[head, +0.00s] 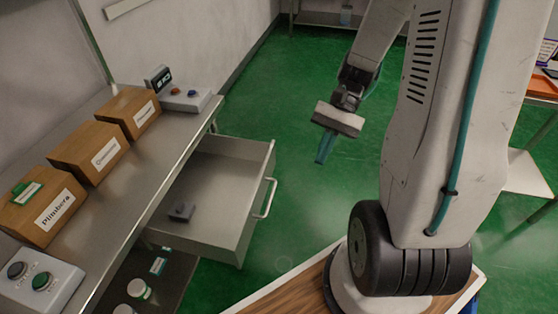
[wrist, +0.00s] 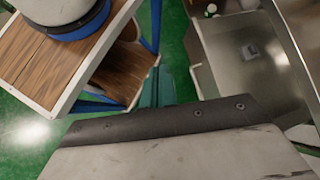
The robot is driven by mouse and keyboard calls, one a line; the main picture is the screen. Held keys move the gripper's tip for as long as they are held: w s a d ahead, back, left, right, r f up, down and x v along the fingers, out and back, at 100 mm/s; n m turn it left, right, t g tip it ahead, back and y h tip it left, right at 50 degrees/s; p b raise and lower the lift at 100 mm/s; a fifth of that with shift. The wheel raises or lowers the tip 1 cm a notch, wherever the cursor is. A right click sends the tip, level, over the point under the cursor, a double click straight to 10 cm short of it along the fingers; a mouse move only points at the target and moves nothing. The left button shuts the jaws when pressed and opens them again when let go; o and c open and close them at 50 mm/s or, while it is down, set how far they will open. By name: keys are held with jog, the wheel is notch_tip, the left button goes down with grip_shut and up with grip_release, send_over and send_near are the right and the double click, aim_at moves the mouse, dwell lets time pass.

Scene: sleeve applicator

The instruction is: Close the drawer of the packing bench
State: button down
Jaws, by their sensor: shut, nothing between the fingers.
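The drawer (head: 215,180) of the packing bench (head: 135,185) stands pulled out to the right, over the green floor. Its bar handle (head: 267,198) is on the front panel, facing right. A small dark grey object (head: 181,211) lies inside it. My gripper (head: 323,155) is shut and empty, teal fingers pointing down, to the right of the drawer front and apart from it. In the wrist view the teal fingers (wrist: 155,88) show left of the drawer (wrist: 275,85), and the wrist body covers the lower part.
Several brown boxes (head: 102,152), a button box (head: 38,280) and a grey device (head: 186,98) sit on the bench top. White jars (head: 138,288) stand on a low shelf beneath. The green floor (head: 300,90) beyond the drawer is clear.

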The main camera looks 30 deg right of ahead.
jog(key=w+d+f+m+t+y, duration=0.35)
jog(key=f+m+t, duration=0.3)
jog(key=f, duration=0.45)
jog(key=w+d+f+m+t+y, duration=0.35)
jog(key=f+m+t, duration=0.25)
jog(key=f+m, duration=0.3)
jog(key=m+t+h, duration=0.2)
jog(key=t+h, duration=0.1)
jog(key=t, duration=0.2)
send_near(273, 160)
jog(key=shift+g, duration=0.25)
jog(key=x, duration=0.6)
jog(key=shift+w+a+r, duration=0.1)
jog(key=shift+a+r, duration=0.2)
jog(key=shift+a, duration=0.1)
jog(key=shift+w, duration=0.15)
